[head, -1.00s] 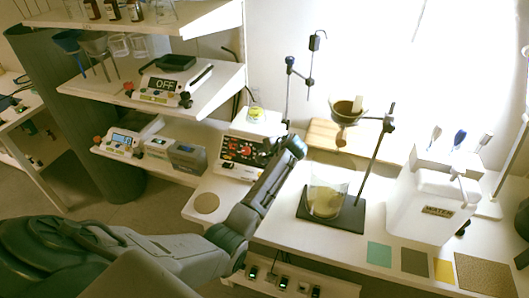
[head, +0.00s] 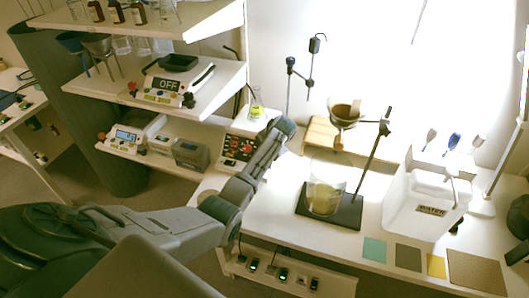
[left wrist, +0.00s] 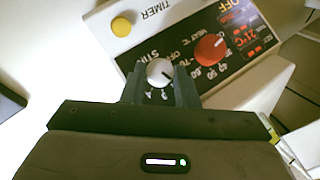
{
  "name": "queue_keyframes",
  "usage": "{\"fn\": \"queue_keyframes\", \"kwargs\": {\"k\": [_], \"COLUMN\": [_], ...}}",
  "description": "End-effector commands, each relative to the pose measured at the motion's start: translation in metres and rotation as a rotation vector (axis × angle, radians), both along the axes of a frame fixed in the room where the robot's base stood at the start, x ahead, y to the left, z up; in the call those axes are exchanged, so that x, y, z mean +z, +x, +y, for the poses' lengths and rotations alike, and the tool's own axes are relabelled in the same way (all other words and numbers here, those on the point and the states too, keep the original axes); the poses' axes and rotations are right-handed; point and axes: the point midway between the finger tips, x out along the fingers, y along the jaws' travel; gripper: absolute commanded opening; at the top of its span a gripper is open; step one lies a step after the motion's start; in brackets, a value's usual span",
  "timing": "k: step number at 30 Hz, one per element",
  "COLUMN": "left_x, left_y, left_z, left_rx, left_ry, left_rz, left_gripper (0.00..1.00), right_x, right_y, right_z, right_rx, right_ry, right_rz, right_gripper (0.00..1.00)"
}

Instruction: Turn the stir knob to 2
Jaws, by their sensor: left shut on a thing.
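The stir knob (left wrist: 160,72) is a small pale round knob beside the word STIR on the dark panel of the hotplate stirrer (left wrist: 252,72). In the left wrist view my left gripper (left wrist: 160,88) is shut on this knob, one dark finger on each side. Its dial numbers are partly hidden by the fingers, and I cannot tell the setting it points at. A red heat knob (left wrist: 210,47) sits to its right. In the head view the stirrer (head: 236,148) stands at the bench's left end, its panel partly covered by my left arm.
A yellow button (left wrist: 121,27) sits near the word TIMER. A flask (head: 257,106) with yellow liquid stands on the stirrer. A beaker (head: 326,195) stands on a dark stand base to the right. A white water container (head: 418,205) stands farther right.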

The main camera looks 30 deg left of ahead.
Motion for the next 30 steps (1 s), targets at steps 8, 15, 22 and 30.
{"fn": "queue_keyframes", "kwargs": {"k": [8,15,22,30], "left_x": [-0.002,-0.001,0.003,0.04], "left_y": [-0.001,0.0,0.0,-0.004], "left_z": [-0.001,0.0,-0.002,-0.021], "left_rx": [0.0,0.0,-0.001,-0.002], "left_ry": [-0.001,-0.001,0.0,-0.001], "left_rz": [0.003,0.002,-0.002,-0.004], "left_gripper": [0.04,0.49,0.49,0.49], "right_x": [0.0,0.0,-0.001,-0.009], "right_y": [0.0,0.0,0.0,0.0], "right_z": [0.0,-0.001,-0.002,-0.002], "right_rx": [0.0,0.0,0.001,0.001], "right_ry": [0.0,-0.001,-0.002,-0.002], "right_rz": [0.0,-0.001,-0.001,-0.001], "right_gripper": [0.36,0.36,0.36,0.36]}}
